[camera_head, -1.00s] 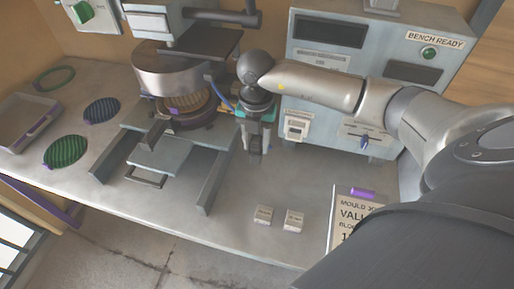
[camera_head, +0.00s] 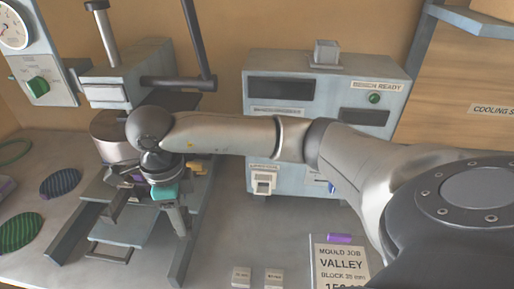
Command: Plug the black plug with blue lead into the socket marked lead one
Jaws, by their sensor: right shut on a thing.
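My right gripper (camera_head: 179,220) hangs below its round wrist, in front of the press, with its fingers pointing down. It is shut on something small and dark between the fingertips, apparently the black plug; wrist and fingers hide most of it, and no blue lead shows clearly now. The grey bench unit (camera_head: 325,80) marked BENCH READY stands behind my right forearm, to the right of the gripper. A small white fitting (camera_head: 263,181) is on its lower front; its label is too small to read. The socket marked lead one cannot be made out. My left gripper is not in view.
The press, with its dark handle bar (camera_head: 180,83), stands at left, partly hidden by my right wrist. Green (camera_head: 20,232) and dark blue (camera_head: 60,184) ribbed discs lie left. A job card (camera_head: 341,262) and two small white blocks (camera_head: 241,277) lie at the front. Bench between is clear.

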